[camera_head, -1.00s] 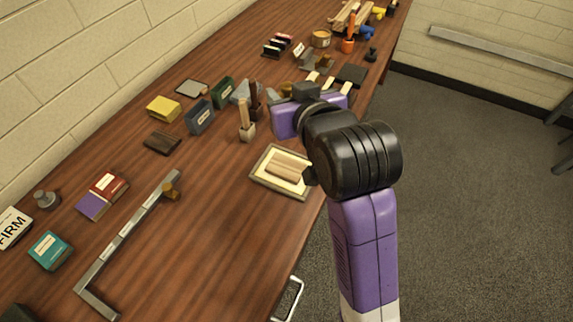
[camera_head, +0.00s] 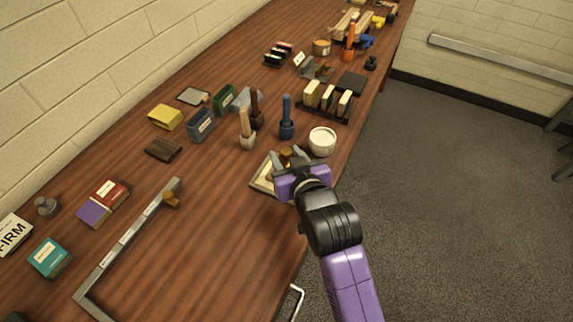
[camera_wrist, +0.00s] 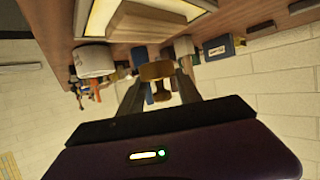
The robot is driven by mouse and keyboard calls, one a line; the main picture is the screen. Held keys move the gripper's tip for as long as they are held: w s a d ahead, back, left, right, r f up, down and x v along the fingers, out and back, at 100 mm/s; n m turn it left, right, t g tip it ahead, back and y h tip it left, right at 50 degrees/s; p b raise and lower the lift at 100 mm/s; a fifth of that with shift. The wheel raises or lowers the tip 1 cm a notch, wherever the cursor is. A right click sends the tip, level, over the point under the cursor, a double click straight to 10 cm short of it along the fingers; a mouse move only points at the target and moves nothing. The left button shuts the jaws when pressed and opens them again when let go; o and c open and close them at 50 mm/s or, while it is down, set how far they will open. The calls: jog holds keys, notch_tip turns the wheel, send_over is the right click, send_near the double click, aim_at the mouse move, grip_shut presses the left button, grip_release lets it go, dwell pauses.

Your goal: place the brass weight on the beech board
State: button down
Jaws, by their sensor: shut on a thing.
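The brass weight (camera_head: 286,153) is between the fingers of my gripper (camera_head: 289,158), which is shut on it. In the wrist view the weight (camera_wrist: 157,70) sits between the two fingertips (camera_wrist: 158,82). The beech board (camera_wrist: 146,24) is a pale wooden slab inside a cream tray, and shows at the top of the wrist view, apart from the weight in that picture. In the head view my gripper hides the board and much of the tray (camera_head: 262,176). I cannot tell the height of the weight above it.
A white bowl (camera_head: 322,141) stands close to the right of my gripper. Blue (camera_head: 287,118) and pale-handled (camera_head: 247,130) tools stand behind. A rack of pale blocks (camera_head: 327,98) is farther back.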

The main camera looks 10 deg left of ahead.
aim_at(287, 166)
jog(key=shift+f, duration=1.75)
jog(key=shift+f, duration=0.15)
jog(key=c, duration=0.8)
grip_release()
jog(key=shift+f, duration=0.1)
jog(key=shift+r, duration=0.2)
jog(key=v, duration=1.2)
